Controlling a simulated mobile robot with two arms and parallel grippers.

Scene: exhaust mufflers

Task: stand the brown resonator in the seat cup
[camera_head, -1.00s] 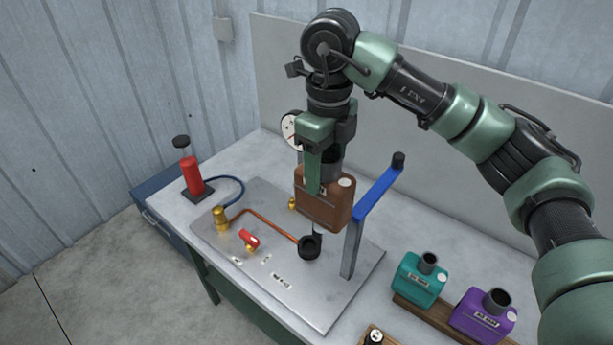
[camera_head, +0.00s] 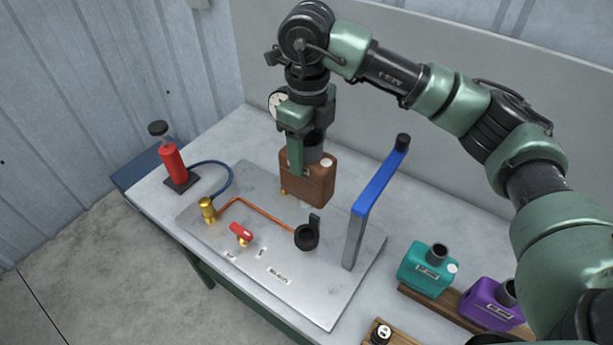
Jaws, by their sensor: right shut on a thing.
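The brown resonator (camera_head: 308,180) is a brown box-shaped can with a dark pipe stub and a pale round cap on top. My right gripper (camera_head: 299,158) is shut on it and holds it upright above the metal plate, behind the seat cup. The seat cup (camera_head: 306,237) is a small black round cup with a raised tab at its back, at the end of a copper pipe on the plate. The resonator is apart from the cup. The left gripper is not in view.
A blue-topped bracket (camera_head: 377,190) stands upright right of the cup. A red valve handle (camera_head: 241,231), brass fitting (camera_head: 208,209) and red pump (camera_head: 172,163) are on the left. Teal (camera_head: 427,268) and purple (camera_head: 492,302) cans sit on a wooden rack at right. A gauge (camera_head: 278,103) is behind the gripper.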

